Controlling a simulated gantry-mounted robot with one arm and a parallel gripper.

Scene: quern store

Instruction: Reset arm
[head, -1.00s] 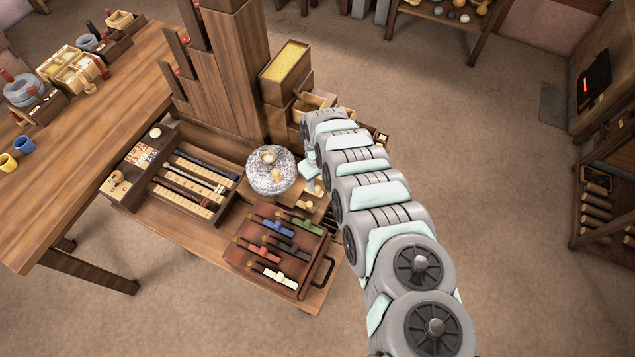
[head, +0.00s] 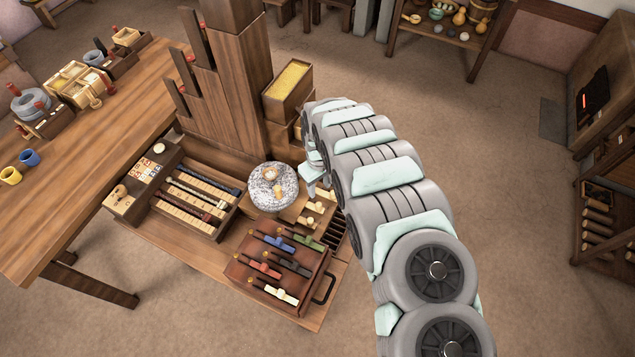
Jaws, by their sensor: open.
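My arm reaches from the lower right up to the workbench, and my gripper (head: 314,190) hangs at its far end, just right of the round speckled quern stone (head: 272,187). The gripper is small in view and partly hidden by my arm. It appears apart from the stone, with nothing visible in it. The stone sits on a wooden base and carries a small wooden piece (head: 279,191) and a round light fitting on top.
A brown case (head: 243,270) of coloured-handled tools lies in front of the stone. A tray (head: 207,230) of long tools is to its left. A tall wooden post (head: 240,80) and a box of yellow grain (head: 288,83) stand behind. Open floor lies right.

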